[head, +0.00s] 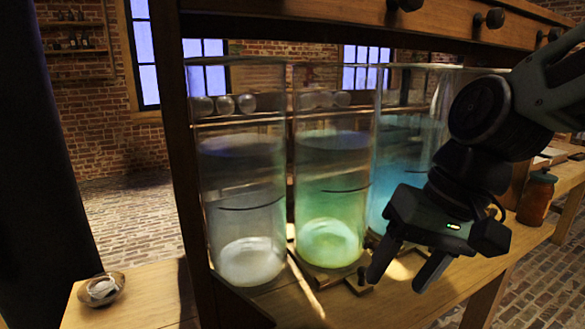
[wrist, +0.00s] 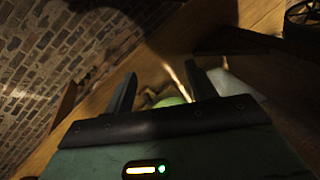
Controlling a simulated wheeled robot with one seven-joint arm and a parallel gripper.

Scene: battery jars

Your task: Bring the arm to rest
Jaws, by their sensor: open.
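The green-lit jar (head: 328,180) stands left of my gripper, and the clear jar (head: 243,190) is further left. My gripper hides the lower part of the blue jar.
An amber jar (head: 536,197) stands on the bench to the right. A wooden frame (head: 345,22) with dark knobs spans above the jars. A small dark peg (head: 361,278) stands near my left fingertip. Brick floor lies beyond the bench.

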